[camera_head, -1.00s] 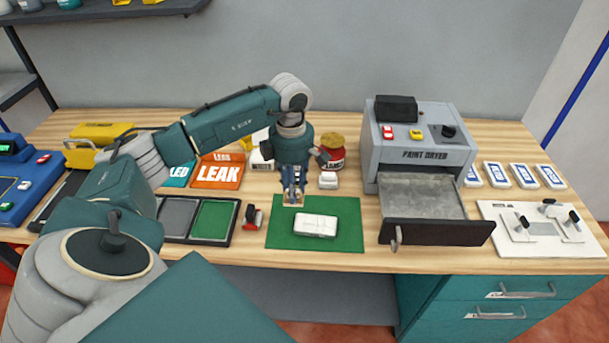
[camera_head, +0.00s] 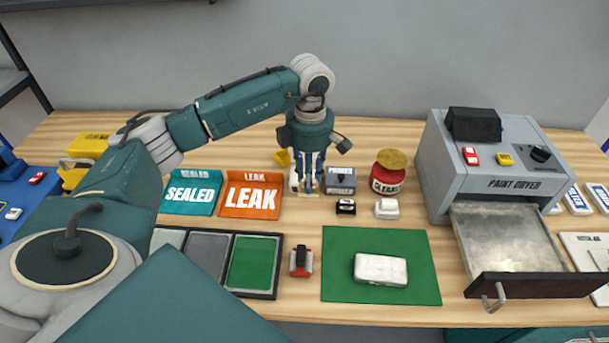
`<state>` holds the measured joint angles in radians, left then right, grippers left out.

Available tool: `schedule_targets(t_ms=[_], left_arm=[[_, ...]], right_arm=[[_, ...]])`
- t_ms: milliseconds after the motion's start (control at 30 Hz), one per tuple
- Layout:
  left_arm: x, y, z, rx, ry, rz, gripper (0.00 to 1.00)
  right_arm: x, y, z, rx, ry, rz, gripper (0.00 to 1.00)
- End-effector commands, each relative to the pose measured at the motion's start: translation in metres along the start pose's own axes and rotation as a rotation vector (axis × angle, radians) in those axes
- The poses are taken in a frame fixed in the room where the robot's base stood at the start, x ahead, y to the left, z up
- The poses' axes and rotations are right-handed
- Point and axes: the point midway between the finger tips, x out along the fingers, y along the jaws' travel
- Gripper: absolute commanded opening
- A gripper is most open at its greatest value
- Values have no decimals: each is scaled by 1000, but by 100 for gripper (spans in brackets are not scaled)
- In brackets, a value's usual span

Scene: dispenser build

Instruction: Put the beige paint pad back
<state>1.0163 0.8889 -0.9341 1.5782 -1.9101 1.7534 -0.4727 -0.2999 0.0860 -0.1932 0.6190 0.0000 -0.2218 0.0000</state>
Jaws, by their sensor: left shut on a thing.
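My left gripper (camera_head: 308,188) points down near the back of the bench, between the orange LEAK tray (camera_head: 251,196) and a small grey labelled box (camera_head: 340,181). It is shut on the beige paint pad, which is mostly hidden by the fingers. Whether the pad touches the bench or anything beside it I cannot tell. A pale object (camera_head: 293,181) shows just behind and left of the fingers. My right gripper is not in view.
A black-handled stamp (camera_head: 346,207) and a white pad (camera_head: 386,208) sit right of the gripper, before a red jar (camera_head: 388,178). The paint dryer's drawer (camera_head: 505,240) is open.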

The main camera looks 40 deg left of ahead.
Motion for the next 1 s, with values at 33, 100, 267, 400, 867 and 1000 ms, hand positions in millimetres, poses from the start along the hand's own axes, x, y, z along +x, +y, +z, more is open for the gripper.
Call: schedule_targets(t_ms=[33,100,267,400,867,1000], left_arm=[[6,0,0,0,0,-1,4],[12,0,0,0,1,-1,4],[30,0,-1,0,1,-2,4],[46,0,0,0,0,-1,4],[63,0,0,-1,0,0,4],[63,0,0,0,0,0,4]], right_arm=[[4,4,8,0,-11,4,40],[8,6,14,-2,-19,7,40],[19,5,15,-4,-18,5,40],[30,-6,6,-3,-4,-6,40],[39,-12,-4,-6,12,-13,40],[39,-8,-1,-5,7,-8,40]])
